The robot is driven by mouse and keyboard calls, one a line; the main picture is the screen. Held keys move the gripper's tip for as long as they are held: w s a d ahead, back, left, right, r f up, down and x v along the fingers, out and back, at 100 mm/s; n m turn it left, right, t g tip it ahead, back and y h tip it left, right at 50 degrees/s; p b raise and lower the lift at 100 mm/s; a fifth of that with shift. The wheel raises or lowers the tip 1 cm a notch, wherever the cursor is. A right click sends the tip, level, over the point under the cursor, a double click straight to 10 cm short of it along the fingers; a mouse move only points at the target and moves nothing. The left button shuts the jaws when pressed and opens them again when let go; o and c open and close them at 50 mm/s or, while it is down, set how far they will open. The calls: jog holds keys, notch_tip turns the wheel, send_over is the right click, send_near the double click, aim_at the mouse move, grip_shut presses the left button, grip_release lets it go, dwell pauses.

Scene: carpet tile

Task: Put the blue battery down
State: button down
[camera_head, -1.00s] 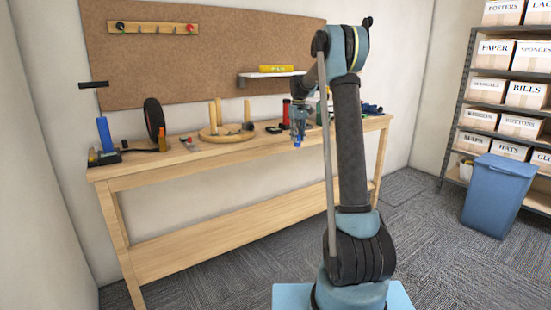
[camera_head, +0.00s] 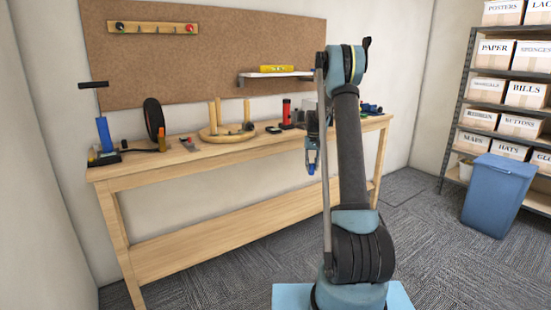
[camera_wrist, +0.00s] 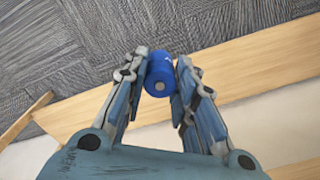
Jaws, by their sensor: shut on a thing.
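The blue battery (camera_wrist: 160,76) is a short blue cylinder with a grey end, held between the two fingers of my gripper (camera_wrist: 160,82) in the wrist view. My gripper is shut on it. In the head view my gripper (camera_head: 312,160) hangs in front of the bench's front edge, with the blue battery (camera_head: 311,170) small at its tip. Carpet and a wooden board of the bench show beneath it in the wrist view.
The wooden workbench (camera_head: 240,152) holds a blue pump (camera_head: 104,134), a round wooden peg stand (camera_head: 228,136) and a red cylinder (camera_head: 287,111). A blue bin (camera_head: 497,195) stands right by the shelves.

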jog(key=s+f, duration=1.4)
jog(key=s, duration=0.2)
jog(key=shift+s, duration=0.4)
